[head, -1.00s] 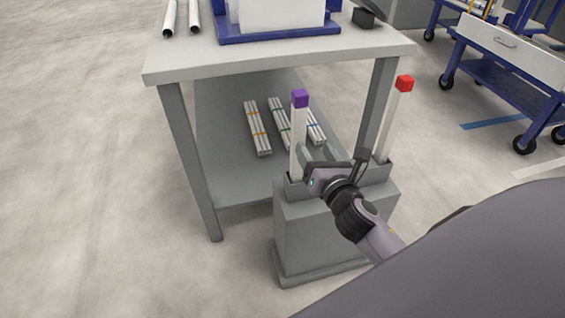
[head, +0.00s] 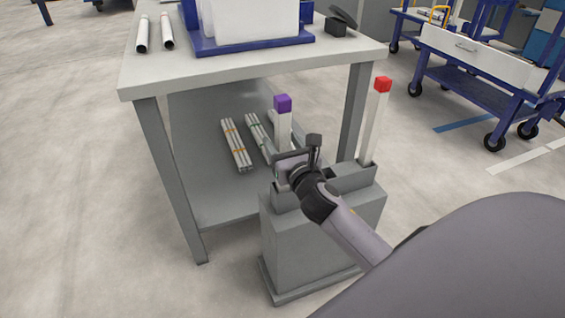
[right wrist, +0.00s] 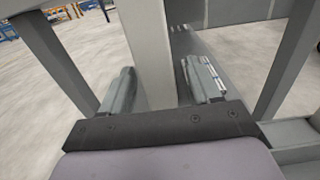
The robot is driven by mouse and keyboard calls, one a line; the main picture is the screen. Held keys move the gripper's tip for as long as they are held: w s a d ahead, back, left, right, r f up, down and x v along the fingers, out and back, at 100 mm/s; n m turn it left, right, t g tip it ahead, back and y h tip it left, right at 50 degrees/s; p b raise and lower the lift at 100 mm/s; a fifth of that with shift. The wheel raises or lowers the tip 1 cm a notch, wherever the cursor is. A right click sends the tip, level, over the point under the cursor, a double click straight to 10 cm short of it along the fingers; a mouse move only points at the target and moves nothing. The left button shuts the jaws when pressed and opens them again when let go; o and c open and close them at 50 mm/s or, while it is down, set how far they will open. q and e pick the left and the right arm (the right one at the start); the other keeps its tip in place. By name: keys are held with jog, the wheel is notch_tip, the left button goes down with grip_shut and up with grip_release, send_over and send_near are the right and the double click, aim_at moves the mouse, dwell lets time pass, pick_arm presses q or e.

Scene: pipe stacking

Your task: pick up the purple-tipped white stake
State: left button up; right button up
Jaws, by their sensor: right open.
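A red-tipped white stake (head: 375,125) stands in the stand's right slot. My left gripper is not in view.
A grey table (head: 240,68) stands close behind the stand, with its right front leg (head: 353,115) between the two stakes. Bundled pipes (head: 237,145) lie on its lower shelf. Open floor (head: 80,200) lies to the left.

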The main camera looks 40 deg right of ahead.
jog(key=shift+x, duration=1.1)
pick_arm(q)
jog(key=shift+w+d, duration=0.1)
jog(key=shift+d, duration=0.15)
pick_arm(e)
grip_shut()
jog(key=shift+r, duration=0.15)
jog(key=shift+r+p, duration=0.3)
jog(key=shift+r, duration=0.25)
pick_arm(q)
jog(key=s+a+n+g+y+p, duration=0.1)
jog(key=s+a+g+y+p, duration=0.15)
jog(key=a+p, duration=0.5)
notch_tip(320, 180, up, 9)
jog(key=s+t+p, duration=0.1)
jog(key=p, duration=1.2)
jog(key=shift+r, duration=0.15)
pick_arm(e)
notch_tip(320, 180, up, 29)
jog(key=shift+f, duration=0.2)
